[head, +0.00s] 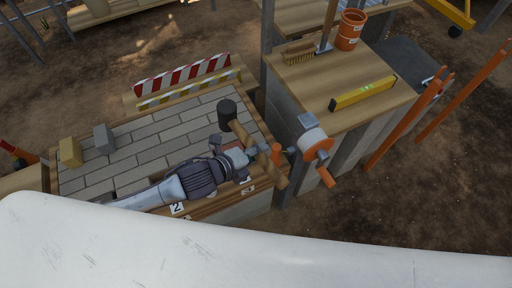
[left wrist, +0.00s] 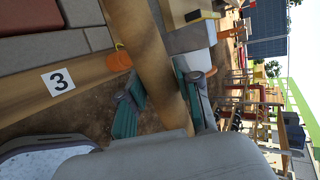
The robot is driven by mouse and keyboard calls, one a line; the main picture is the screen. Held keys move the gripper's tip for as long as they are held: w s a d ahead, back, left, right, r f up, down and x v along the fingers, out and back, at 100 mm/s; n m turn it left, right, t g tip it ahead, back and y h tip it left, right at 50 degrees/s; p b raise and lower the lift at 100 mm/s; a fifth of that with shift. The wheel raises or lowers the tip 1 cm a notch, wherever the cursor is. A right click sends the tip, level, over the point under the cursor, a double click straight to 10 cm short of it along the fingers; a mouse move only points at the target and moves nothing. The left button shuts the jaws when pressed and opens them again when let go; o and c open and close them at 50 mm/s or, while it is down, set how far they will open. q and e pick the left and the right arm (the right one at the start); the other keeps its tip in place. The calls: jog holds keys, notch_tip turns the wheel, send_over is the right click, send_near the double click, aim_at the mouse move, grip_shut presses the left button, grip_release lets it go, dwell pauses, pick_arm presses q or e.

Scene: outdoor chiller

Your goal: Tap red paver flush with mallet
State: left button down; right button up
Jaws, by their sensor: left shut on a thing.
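My left gripper (head: 262,153) is shut on the wooden handle of the mallet (head: 227,114). The mallet's dark cylindrical head is over the paved bed, up and left of the gripper. In the left wrist view the handle (left wrist: 146,50) runs between the teal finger pads of the gripper (left wrist: 164,98). A dark red paver (left wrist: 30,17) shows at the top left of the left wrist view, beside grey pavers. In the head view the red paver is largely hidden around my gripper, and I cannot tell whether it sits flush. My right gripper is not in view.
The grey paver bed (head: 135,150) has a wooden frame with number tags. Yellow (head: 70,152) and grey (head: 103,138) blocks stand on it. The right bench holds a reel (head: 314,142), a yellow level (head: 362,93), a brush (head: 299,52) and an orange pot (head: 350,30).

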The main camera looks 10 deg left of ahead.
pick_arm(q)
jog(key=shift+w, duration=0.1)
jog(key=shift+d+f+n+t+b, duration=0.1)
jog(key=shift+n+t+b, duration=0.3)
jog(key=shift+b, duration=0.15)
jog(key=shift+f+b, duration=0.35)
jog(key=shift+b, duration=0.05)
notch_tip(320, 180, down, 8)
jog(key=b, duration=0.5)
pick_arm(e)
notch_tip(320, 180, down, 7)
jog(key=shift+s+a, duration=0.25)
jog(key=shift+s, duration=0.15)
pick_arm(q)
jog(key=shift+r, duration=0.1)
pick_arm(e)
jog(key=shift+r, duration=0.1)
pick_arm(q)
jog(key=shift+r+p, duration=0.75)
jog(key=shift+p, duration=0.3)
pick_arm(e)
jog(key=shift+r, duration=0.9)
